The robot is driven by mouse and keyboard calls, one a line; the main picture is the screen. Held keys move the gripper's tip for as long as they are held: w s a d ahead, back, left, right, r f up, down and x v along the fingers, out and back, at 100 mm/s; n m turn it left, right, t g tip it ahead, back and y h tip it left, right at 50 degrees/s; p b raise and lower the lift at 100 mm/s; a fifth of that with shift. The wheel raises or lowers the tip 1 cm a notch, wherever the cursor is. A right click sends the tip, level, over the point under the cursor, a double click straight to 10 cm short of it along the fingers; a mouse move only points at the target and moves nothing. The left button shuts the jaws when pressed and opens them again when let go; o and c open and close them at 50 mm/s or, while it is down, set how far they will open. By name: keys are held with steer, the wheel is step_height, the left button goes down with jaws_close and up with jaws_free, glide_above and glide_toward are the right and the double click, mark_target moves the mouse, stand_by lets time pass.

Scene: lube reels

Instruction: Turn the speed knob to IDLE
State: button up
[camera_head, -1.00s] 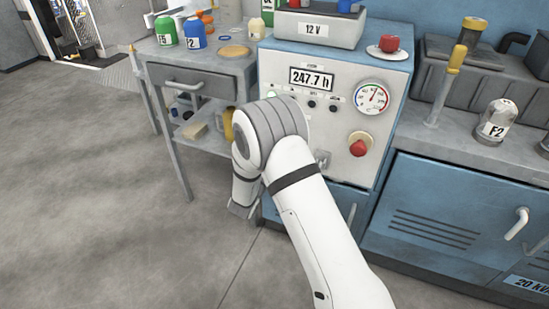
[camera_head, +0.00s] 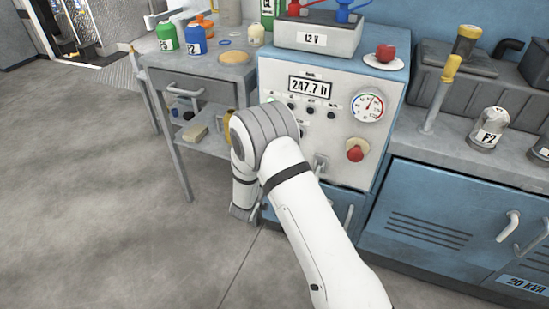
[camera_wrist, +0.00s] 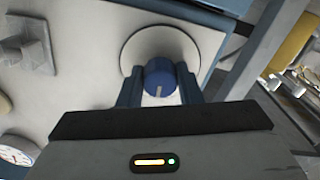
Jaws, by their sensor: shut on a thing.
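The blue speed knob (camera_wrist: 160,78) sits on a pale round plate (camera_wrist: 150,42) on the panel, in the wrist view. It has a light pointer line on its face, which points toward my gripper in that view. My gripper (camera_wrist: 160,88) has its two dark fingers on either side of the knob, shut on it. Markings around the knob cannot be read. In the head view my arm hides the knob and gripper behind its wrist links. The blue and white control panel (camera_head: 318,158) shows a display (camera_head: 310,86) reading 247.7 h.
A red knob (camera_head: 355,150), a gauge (camera_head: 368,107) and a grey toggle (camera_head: 320,166) are on the panel right of my arm. A side table (camera_head: 190,82) with bottles stands left.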

steer(key=n+p, duration=0.2)
steer(key=n, duration=0.3)
steer(key=shift+d, duration=0.1)
steer(key=shift+s+f, duration=0.1)
stand_by(0.4)
steer(key=o, duration=1)
steer(key=shift+c, duration=0.2)
steer(key=p+v, duration=0.2)
steer(key=v, duration=0.5)
steer(key=shift+s+a, duration=0.2)
steer(key=shift+s, duration=0.15)
